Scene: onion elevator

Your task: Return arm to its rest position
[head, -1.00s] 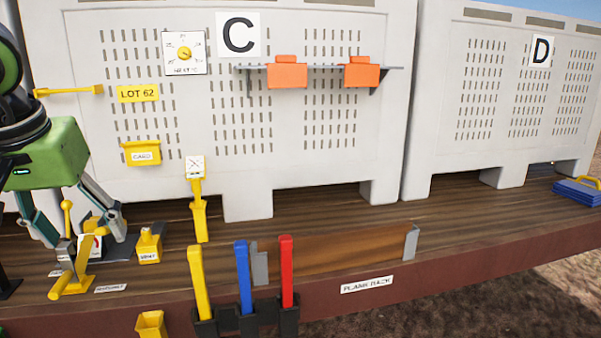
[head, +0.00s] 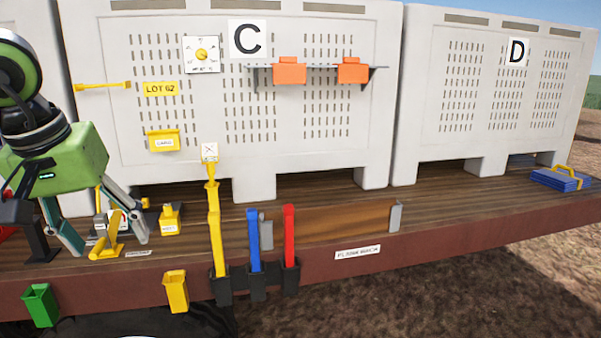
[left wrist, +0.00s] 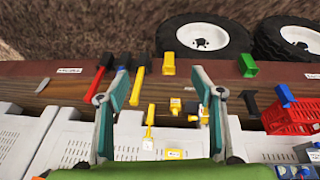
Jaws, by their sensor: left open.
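My left gripper (head: 108,244) hangs at the left of the head view, fingers pointing down and spread apart. It is in front of the yellow lever (head: 110,235) and small items on the wooden deck. In the left wrist view, the two teal fingers (left wrist: 160,75) are wide apart with nothing between them. The arm's green housing (head: 55,155) is above the fingers. My right gripper is in neither view.
Crate C (head: 200,110) and crate D (head: 500,100) stand on the deck (head: 330,190). Yellow, blue (head: 253,240) and red (head: 289,235) handles stand upright at the front edge. A green cup (head: 40,305) and yellow cup (head: 176,290) hang there. A red crate (left wrist: 290,115) shows in the wrist view.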

